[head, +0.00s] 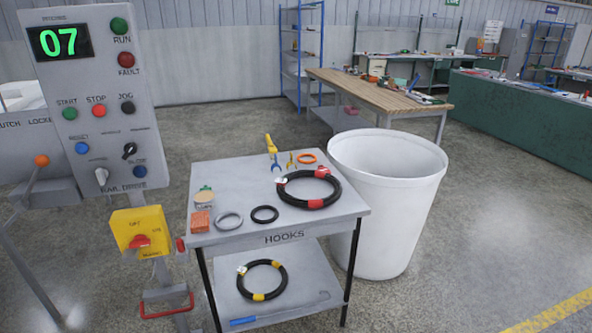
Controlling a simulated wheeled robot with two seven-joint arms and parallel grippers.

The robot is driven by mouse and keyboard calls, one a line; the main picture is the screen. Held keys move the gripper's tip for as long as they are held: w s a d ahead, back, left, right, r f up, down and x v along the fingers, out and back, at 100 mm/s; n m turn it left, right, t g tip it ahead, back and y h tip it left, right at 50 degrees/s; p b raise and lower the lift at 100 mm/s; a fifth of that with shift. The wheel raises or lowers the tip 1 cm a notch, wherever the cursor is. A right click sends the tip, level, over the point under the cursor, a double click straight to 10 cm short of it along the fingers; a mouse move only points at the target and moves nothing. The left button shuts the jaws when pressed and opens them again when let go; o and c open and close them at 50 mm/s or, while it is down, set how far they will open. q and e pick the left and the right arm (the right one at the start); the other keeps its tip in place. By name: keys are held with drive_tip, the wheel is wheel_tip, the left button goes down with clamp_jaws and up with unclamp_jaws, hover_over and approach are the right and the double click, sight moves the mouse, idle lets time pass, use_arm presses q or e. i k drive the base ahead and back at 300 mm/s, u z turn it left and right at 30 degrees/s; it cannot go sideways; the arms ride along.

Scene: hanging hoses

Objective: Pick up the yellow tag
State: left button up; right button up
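No piece is plainly readable as the yellow tag. A small upright yellow piece (290,159) stands near the back of the grey table (240,170), and I cannot tell if it is the tag. Left of it is a tool with a yellow handle (270,143) and blue lower part. A black hose coil with red bands (308,189) and a small white label lies on the right of the tabletop. A black coil with yellow bands (262,280) lies on the lower shelf. Neither of my grippers is in view.
An orange ring (306,158), grey ring (229,221), black ring (265,214) and orange block (200,222) share the tabletop. A large white bin (385,200) stands close on the right. A control panel (90,90) with a yellow switch box (140,232) stands left.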

sight(290, 164)
drive_tip(key=z, duration=0.25)
drive_tip(key=i, duration=1)
drive_tip(key=u, duration=0.8)
drive_tip(key=i, duration=0.55)
drive_tip(key=u, duration=0.55)
